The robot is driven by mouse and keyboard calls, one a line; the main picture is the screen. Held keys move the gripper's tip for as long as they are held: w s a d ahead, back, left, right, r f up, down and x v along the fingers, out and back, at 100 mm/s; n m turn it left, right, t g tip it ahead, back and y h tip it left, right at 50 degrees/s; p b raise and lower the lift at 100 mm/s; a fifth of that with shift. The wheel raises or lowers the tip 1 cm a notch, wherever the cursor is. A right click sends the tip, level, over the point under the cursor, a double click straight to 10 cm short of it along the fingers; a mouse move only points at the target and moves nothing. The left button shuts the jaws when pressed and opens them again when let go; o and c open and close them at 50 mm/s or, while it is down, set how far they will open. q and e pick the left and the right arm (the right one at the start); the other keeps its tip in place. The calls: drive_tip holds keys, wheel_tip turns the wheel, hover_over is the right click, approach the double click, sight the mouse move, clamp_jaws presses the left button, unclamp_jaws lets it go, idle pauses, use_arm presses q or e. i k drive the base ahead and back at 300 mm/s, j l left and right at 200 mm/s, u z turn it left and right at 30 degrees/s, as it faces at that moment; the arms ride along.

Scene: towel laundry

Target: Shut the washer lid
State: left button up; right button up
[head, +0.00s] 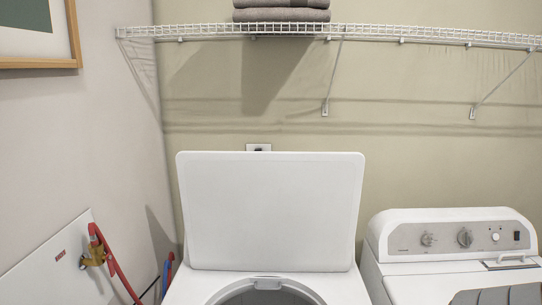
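The washer (190,288) stands in the lower middle of the head view, its lower part cut off by the picture's bottom edge. Its white lid (272,212) is open and stands upright at the back of the top. The lid hides whatever is behind it. Below the lid, the rim of the round drum opening (268,297) is partly visible, with a small light latch piece at its back edge. Neither of my grippers shows in this view.
A second white machine with a knob panel (465,237) stands close on the right. A wire shelf (400,34) with folded grey towels (282,13) hangs above. At left are a wall box (50,262), red hose (115,272) and picture frame (72,35).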

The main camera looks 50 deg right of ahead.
sight(255, 211)
drive_tip(key=z, duration=1.65)
